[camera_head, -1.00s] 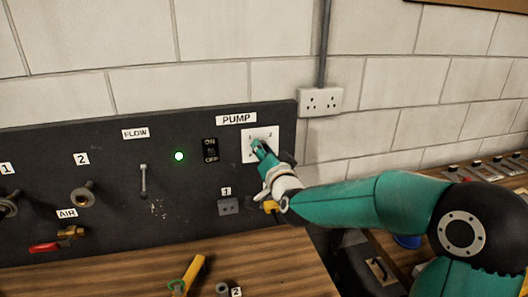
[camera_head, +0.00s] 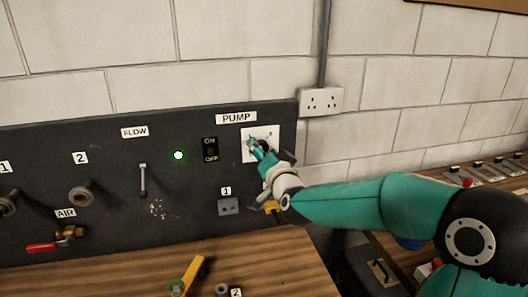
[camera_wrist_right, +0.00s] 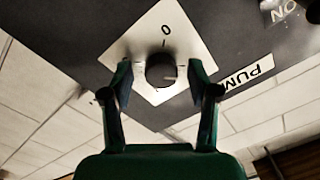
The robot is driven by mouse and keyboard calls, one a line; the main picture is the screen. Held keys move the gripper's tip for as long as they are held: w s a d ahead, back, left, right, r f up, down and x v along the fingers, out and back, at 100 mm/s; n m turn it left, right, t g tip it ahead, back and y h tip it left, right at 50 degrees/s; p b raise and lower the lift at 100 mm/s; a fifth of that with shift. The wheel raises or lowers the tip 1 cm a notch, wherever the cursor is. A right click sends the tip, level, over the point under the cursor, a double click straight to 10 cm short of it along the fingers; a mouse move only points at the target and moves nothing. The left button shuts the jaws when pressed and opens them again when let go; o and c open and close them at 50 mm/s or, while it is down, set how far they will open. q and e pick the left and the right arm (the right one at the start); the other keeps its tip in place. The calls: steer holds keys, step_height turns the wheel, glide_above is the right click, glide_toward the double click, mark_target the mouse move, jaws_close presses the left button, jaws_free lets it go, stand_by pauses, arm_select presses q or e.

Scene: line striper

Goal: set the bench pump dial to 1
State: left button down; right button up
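The pump dial is a dark round knob (camera_wrist_right: 161,70) on a white plate (camera_wrist_right: 178,22) marked with a 0 in the right wrist view. A light mark on the knob points toward the right of that view. In the head view the plate (camera_head: 272,145) sits under the PUMP label, and the arm partly covers the knob. My right gripper (camera_wrist_right: 161,74) is open, with one finger on each side of the knob; a gap shows on both sides. In the head view my right gripper (camera_head: 256,146) is in front of the plate. My left gripper is not in view.
An ON/OFF switch (camera_head: 210,150) and a lit green lamp (camera_head: 179,155) are left of the plate. A small socket marked 1 (camera_head: 229,207) is below. A yellow-handled item (camera_head: 190,276) lies on the wooden bench (camera_head: 120,275). A wall outlet (camera_head: 321,101) is at upper right.

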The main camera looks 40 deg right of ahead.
steer(key=shift+s, duration=0.1)
steer(key=v, duration=1.1)
steer(key=shift+s+a, duration=0.2)
steer(key=shift+s, duration=0.15)
